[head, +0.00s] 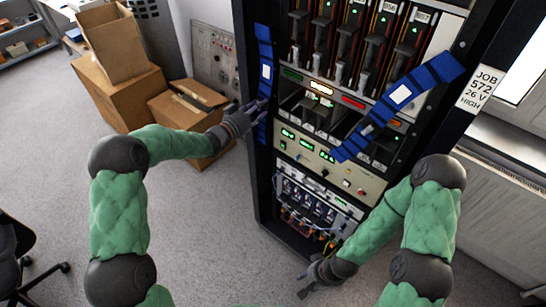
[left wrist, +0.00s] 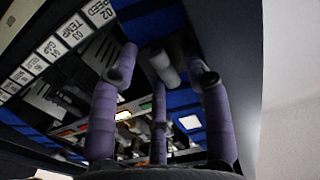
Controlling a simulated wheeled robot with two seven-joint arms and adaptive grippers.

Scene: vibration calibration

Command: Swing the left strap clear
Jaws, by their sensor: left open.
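The left strap (head: 264,50) is a blue band with a white label that hangs upright along the rack's left front post. My left gripper (head: 258,108) is open beside the strap's lower part, its fingertips at or very near it; I cannot tell if they touch. In the left wrist view, the spread fingers (left wrist: 160,68) stand in front of a blue strap (left wrist: 183,99) with a white label, and nothing is held. A second blue strap (head: 430,77) with a white label slants across the rack's right side. My right gripper (head: 312,280) is low in front of the rack, away from both straps.
The dark rack (head: 253,175) holds upright modules, lit displays and a cabled lower unit (head: 313,208). A white job sign (head: 482,90) is on its right. Cardboard boxes (head: 115,92) stand left of the rack. The grey floor (head: 205,235) in front is clear.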

